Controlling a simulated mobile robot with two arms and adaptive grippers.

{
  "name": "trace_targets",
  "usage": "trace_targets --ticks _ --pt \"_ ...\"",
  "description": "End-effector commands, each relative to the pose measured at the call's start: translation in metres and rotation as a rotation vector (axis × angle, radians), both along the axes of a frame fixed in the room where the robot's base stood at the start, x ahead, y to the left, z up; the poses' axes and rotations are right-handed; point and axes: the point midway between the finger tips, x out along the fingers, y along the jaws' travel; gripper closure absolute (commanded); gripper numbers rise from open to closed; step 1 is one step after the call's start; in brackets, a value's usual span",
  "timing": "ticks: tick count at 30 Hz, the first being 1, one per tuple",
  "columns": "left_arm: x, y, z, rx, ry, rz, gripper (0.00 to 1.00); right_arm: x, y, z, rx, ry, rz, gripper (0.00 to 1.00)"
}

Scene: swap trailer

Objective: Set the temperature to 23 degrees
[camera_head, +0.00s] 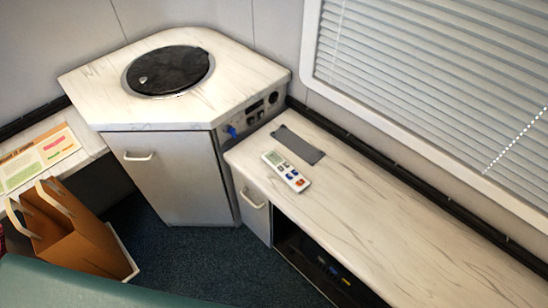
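A white remote control (286,171) lies flat on the marble-look top of a low cabinet (360,215) in the head view. It has a small greenish display at its far left end and blue and orange buttons toward its near right end. The display is too small to read. A dark grey flat pad (299,144) lies just behind the remote. Neither of my grippers shows in the head view.
A corner cabinet (175,175) with a round black lid (168,70) stands at the back left, with a control panel (253,113) on its side. A paper bag (72,240) stands at the lower left. The low cabinet's right part is clear below the window blinds (430,75).

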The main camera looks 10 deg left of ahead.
Motion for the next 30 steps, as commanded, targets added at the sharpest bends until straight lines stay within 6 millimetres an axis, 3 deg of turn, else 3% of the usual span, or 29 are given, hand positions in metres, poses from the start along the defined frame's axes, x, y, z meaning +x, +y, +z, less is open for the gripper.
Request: trace_targets --ticks 2,8,9,30 --pt "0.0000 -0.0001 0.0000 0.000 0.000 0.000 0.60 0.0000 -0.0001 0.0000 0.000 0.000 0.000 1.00" --pt "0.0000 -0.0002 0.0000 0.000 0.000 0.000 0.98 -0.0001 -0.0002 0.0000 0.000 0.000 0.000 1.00" --pt "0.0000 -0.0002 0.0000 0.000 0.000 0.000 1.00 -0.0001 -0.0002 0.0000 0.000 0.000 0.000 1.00" --pt "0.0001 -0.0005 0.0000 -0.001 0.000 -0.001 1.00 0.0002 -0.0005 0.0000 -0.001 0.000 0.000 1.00"
